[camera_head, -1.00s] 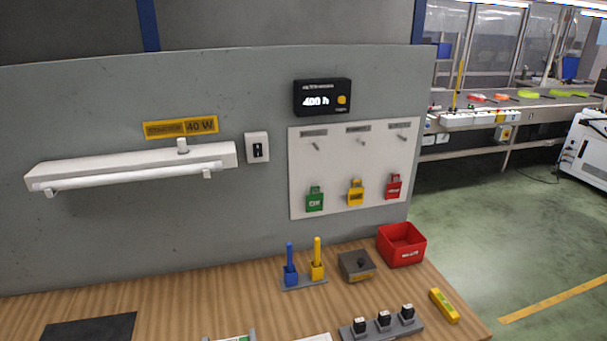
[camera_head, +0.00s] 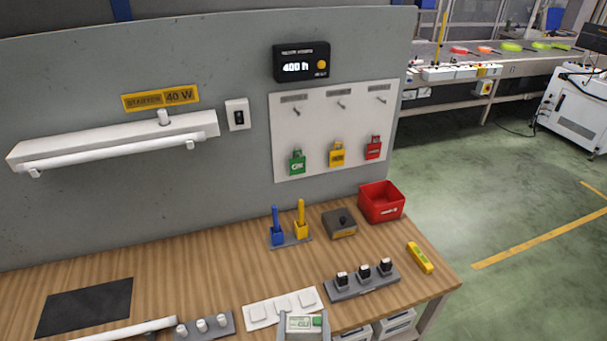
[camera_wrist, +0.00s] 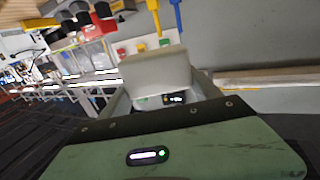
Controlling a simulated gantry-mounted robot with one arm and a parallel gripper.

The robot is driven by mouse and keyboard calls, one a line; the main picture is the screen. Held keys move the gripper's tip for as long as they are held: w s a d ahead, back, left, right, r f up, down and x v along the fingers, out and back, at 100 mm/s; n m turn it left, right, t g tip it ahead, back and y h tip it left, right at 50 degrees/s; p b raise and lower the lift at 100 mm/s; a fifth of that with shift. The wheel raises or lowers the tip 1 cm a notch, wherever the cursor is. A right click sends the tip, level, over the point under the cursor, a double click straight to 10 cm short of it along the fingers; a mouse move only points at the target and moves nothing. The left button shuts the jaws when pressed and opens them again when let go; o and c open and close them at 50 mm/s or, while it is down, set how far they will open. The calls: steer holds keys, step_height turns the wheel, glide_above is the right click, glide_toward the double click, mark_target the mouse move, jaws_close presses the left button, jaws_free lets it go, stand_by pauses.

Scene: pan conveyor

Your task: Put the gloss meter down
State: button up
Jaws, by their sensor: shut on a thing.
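The gloss meter (camera_head: 301,325) shows at the bottom edge of the head view as a pale grey body with a light label and a green patch; its lower part is cut off. In the wrist view a pale grey block (camera_wrist: 157,72), which looks like the meter, sits between the fingers of my gripper (camera_wrist: 160,92). The gripper is shut on it. The meter appears in front of a white panel with square pads (camera_head: 282,308). I cannot tell its height above the bench.
The wooden bench (camera_head: 205,262) has a dark mat (camera_head: 85,307) at left. Nearby are a rack of white knobs (camera_head: 203,325), a rack of dark switches (camera_head: 362,282), a yellow tool (camera_head: 420,257), a grey box (camera_head: 339,223) and a red bin (camera_head: 381,202). Bare wood lies mid-bench.

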mark_target(303, 332)
step_height(303, 332, up, 16)
steer(key=s+p, duration=0.2)
steer(key=p, duration=2.1)
steer(key=shift+s+f, duration=0.15)
steer(key=shift+f, duration=0.05)
steer(key=shift+f, duration=0.15)
steer(key=w+a+f+n+y+b, duration=0.1)
steer(key=a+f+y+b, duration=0.1)
steer(key=a+b, duration=0.4)
steer(key=w+a+f+n+y+b, duration=0.1)
steer(key=a+f+b, duration=0.4)
steer(key=b, duration=0.9)
steer(key=w+a+f+n+g+y+b, duration=0.1)
steer(key=a+f+y+b, duration=0.1)
steer(key=a+f+b, duration=0.2)
steer(key=a+b, duration=0.3)
steer(key=b, duration=0.3)
steer(key=shift+w+n+y, duration=0.35)
steer(key=shift+n+y, duration=0.05)
